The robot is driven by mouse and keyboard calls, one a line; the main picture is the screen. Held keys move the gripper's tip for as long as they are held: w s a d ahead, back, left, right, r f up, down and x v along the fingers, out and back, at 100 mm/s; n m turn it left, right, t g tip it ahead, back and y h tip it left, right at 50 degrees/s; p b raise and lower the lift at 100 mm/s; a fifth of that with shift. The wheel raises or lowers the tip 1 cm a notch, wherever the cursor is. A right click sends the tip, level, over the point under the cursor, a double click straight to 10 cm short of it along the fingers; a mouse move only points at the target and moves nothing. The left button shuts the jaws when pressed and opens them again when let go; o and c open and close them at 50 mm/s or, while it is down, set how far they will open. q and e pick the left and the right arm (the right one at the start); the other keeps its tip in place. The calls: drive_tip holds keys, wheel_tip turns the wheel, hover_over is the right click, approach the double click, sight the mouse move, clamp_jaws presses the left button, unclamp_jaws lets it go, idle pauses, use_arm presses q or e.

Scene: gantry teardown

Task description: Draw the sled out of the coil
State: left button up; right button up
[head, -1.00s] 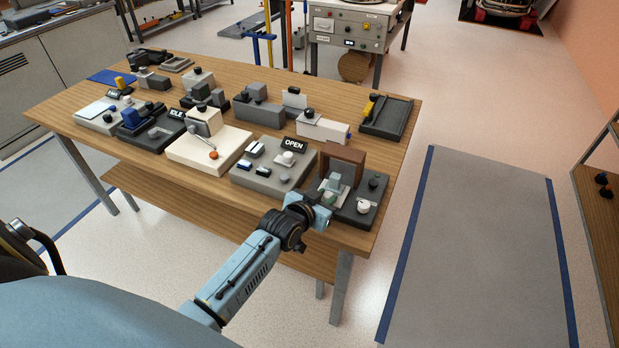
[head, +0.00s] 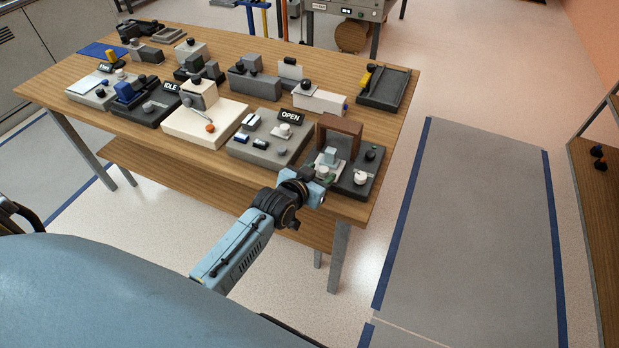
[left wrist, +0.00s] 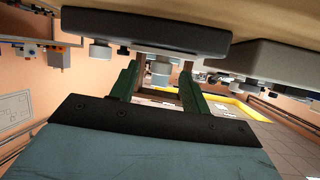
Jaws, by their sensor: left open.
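The coil (head: 354,140) is a brown square arch on a dark base (head: 366,190) at the table's front right corner. The sled (head: 330,157) is a pale plate with a grey-green block and a light round knob at its near end, lying at the arch's opening. My left gripper (head: 321,179) is at the near edge of that base, at the knob. In the left wrist view, my left gripper's green fingers (left wrist: 158,88) are open, with a grey round knob (left wrist: 159,69) between them; I cannot tell whether they touch it. My right gripper is not in view.
A white knob (head: 360,178) and a black knob (head: 370,154) stand on the same base, right of the sled. A grey unit with an OPEN sign (head: 290,117) stands close on the left. Several other fixtures fill the table (head: 235,87). Floor in front is clear.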

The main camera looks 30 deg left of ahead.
use_arm(q)
drive_tip(key=d+p+v, duration=0.1)
drive_tip(key=p+v, duration=0.1)
drive_tip(key=v, duration=1.1)
drive_tip(key=shift+a, duration=0.5)
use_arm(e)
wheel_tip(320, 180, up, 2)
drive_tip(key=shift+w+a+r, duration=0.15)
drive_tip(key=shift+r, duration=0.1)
use_arm(q)
drive_tip(key=s+d+f+g, duration=0.1)
drive_tip(key=s+f+g, duration=0.35)
drive_tip(key=f, duration=0.85)
drive_tip(key=s+f+g, duration=0.2)
drive_tip(key=s+f, duration=0.6)
drive_tip(key=f, duration=0.4)
drive_tip(key=s+f+g, duration=0.2)
drive_tip(key=s+f, duration=0.2)
drive_tip(key=s, duration=0.4)
drive_tip(key=s+f+g, duration=0.2)
drive_tip(key=s+f, duration=0.3)
drive_tip(key=s, duration=0.3)
drive_tip(key=s+f+m+g+y, duration=0.1)
drive_tip(key=s+f, duration=0.3)
drive_tip(key=s, duration=0.4)
drive_tip(key=shift+a+f+g, duration=0.35)
drive_tip(key=shift+f+g, duration=0.05)
drive_tip(key=shift+g, duration=0.15)
